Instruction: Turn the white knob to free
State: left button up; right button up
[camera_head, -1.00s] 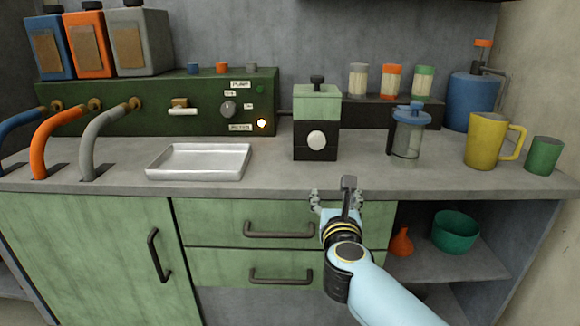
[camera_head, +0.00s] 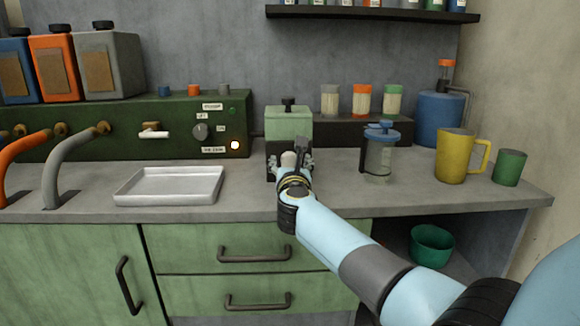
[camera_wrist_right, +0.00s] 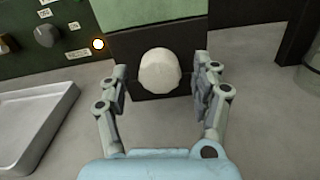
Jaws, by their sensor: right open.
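The white knob (camera_wrist_right: 160,71) is round and sits on the black lower front of a box with a pale green upper part (camera_head: 289,123). In the head view the knob (camera_head: 289,160) shows just beyond my right gripper (camera_head: 289,165), partly covered by it. In the right wrist view my right gripper (camera_wrist_right: 160,90) is open, with one finger on each side of the knob and a gap to it on both sides. No marking for the knob's position can be read. My left gripper is not in view.
A grey tray (camera_head: 130,198) lies left of the box. A lidded glass jar (camera_head: 379,158) stands to the right, with a yellow mug (camera_head: 452,158) and a green cup (camera_head: 509,168) beyond. A dark green panel (camera_head: 70,135) with a grey dial stands behind the tray.

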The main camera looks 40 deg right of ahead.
jog(key=c, duration=1.2)
